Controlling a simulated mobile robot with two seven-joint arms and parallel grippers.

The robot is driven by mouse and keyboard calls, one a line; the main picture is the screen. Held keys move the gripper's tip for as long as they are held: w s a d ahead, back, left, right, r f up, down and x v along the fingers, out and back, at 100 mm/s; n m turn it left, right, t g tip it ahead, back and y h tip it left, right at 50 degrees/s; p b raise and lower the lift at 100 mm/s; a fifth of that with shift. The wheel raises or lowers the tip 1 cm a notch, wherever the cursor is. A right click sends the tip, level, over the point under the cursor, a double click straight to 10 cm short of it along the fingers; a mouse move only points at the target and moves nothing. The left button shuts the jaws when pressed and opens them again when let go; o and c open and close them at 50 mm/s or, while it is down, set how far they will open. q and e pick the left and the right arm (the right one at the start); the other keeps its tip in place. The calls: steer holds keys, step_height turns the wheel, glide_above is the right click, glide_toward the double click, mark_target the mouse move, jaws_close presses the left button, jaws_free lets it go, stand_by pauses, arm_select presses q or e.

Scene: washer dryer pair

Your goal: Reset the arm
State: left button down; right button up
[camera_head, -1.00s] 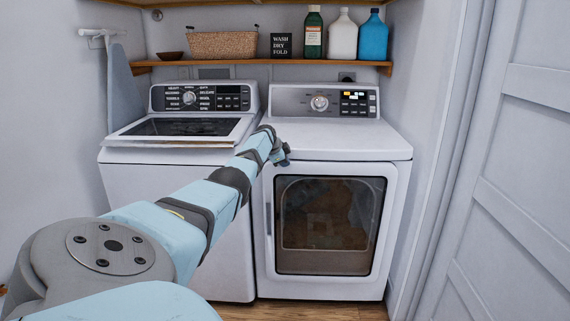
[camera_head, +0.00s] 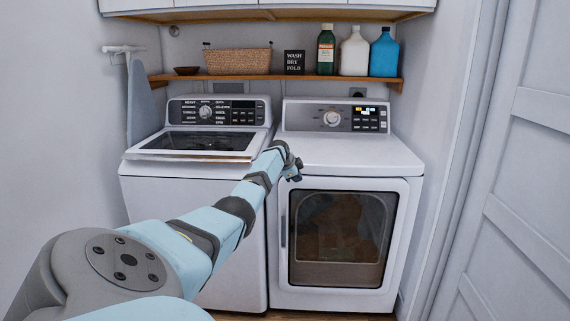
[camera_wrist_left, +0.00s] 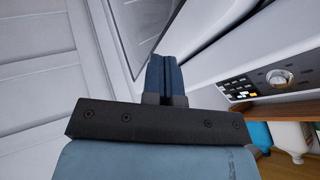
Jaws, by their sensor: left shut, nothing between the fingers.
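My left arm reaches in from the lower left in the head view. Its gripper (camera_head: 294,171) is in front of the upper left part of the dryer (camera_head: 350,152), near its top front edge. In the left wrist view the two fingers (camera_wrist_left: 168,75) are together with nothing between them. My right gripper is not in view.
The washer (camera_head: 150,200) stands left of the dryer, with its lid down. The dryer door (camera_head: 338,240) is shut, with laundry dimly visible behind its glass. Above, a wooden shelf (camera_head: 290,77) holds a basket, a sign and several bottles. A panelled white door (camera_head: 525,180) is at the right.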

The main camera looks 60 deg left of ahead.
arm_select(q)
steer(key=p+v, duration=0.1)
steer(key=v, duration=0.6)
steer(key=shift+d, duration=0.3)
